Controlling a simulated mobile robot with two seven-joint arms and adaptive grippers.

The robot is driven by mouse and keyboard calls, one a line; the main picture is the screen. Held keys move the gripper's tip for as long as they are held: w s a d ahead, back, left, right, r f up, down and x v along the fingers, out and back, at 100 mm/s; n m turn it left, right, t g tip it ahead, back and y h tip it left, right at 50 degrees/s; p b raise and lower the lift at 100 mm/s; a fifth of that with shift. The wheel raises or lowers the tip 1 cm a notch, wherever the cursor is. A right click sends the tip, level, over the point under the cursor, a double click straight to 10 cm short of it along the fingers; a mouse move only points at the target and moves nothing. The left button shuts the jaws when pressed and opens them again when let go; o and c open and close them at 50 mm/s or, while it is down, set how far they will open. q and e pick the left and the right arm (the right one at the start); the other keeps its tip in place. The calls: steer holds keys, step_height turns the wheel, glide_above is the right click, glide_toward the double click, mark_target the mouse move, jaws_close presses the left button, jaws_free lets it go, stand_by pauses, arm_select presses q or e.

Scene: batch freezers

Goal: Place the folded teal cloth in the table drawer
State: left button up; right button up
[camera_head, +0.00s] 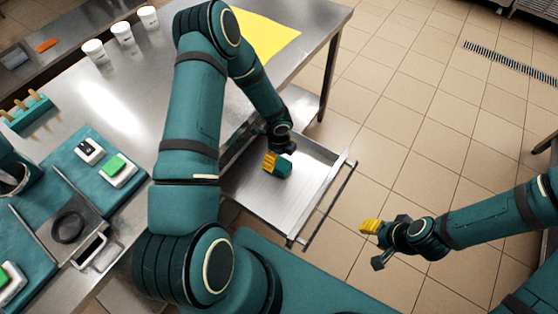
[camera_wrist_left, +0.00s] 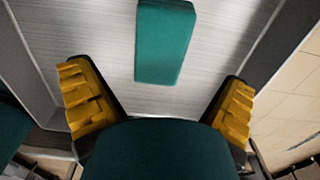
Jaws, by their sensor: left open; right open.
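The folded teal cloth (camera_wrist_left: 163,42) is a small rectangular block in the left wrist view, over the metal floor of the open table drawer (camera_head: 250,196). In the head view a teal piece (camera_head: 285,168) shows right beside the yellow fingertips and is partly hidden. My left gripper (camera_head: 271,163) is inside the drawer's outline, pointing down. Its yellow fingers (camera_wrist_left: 158,100) are spread wide in the left wrist view, with the cloth apart from both. I cannot tell its exact height above the drawer floor. My right gripper (camera_head: 371,243) is open and empty, right of the drawer above the tiled floor.
The steel table (camera_head: 130,95) carries a yellow sheet (camera_head: 262,38), several white cups (camera_head: 122,33) and teal mats (camera_head: 122,182) with a green-topped block (camera_head: 115,168). The drawer's front rail (camera_head: 325,205) sticks out over the tiles. Tiled floor (camera_head: 420,120) on the right is clear.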

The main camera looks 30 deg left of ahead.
mark_target(279, 163)
arm_select(q)
step_height(279, 163, up, 6)
steer(key=shift+d+f+p, duration=0.1)
steer(key=shift+f+p, duration=0.1)
steer(key=shift+p, duration=0.4)
steer(key=s+d+r+n+h, duration=0.1)
steer(key=s+d+n, duration=0.3)
steer(key=d+n, duration=0.1)
steer(key=s+d+r+n+t+h, duration=0.1)
steer(key=s+d+n+h, duration=0.1)
steer(key=s+d+n, duration=0.2)
steer(key=s+d+r+n+h, duration=0.1)
steer(key=s+d+n, duration=0.3)
steer(key=d+n, duration=0.3)
steer(key=shift+s+d+r+n, duration=0.1)
steer(key=shift+d+n, duration=0.1)
steer(key=shift+n, duration=0.45)
steer(key=shift+s+d+r+n, duration=0.1)
steer(key=shift+d+n, duration=0.05)
steer(key=shift+n, duration=0.5)
steer(key=shift+s+a+n+t, duration=0.1)
steer(key=shift+s+n+t, duration=0.3)
steer(key=shift+n, duration=0.6)
